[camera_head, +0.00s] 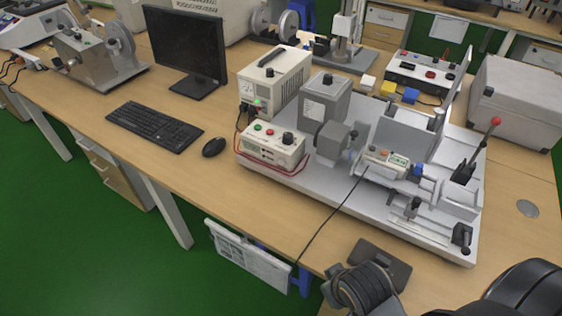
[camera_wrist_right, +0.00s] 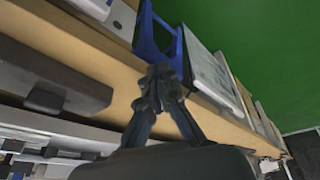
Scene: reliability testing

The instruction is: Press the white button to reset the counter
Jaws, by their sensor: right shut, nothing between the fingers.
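The counter (camera_head: 385,160) is a small pale unit with a greenish display and small coloured buttons, mounted on the grey test machine in the head view. At this size I cannot make out which of its buttons is white. A black cable runs from it over the table's front edge. My right gripper (camera_wrist_right: 158,88) shows in the wrist view with its fingertips together and nothing between them, near the wooden table edge. It is apart from the counter, which I cannot identify in the wrist view. My left gripper is not in view.
A white control box (camera_head: 272,145) with green and red buttons stands left of the machine. A lever with a red knob (camera_head: 495,121) rises at the right. A monitor (camera_head: 186,50), keyboard (camera_head: 155,126) and mouse (camera_head: 213,147) are at left.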

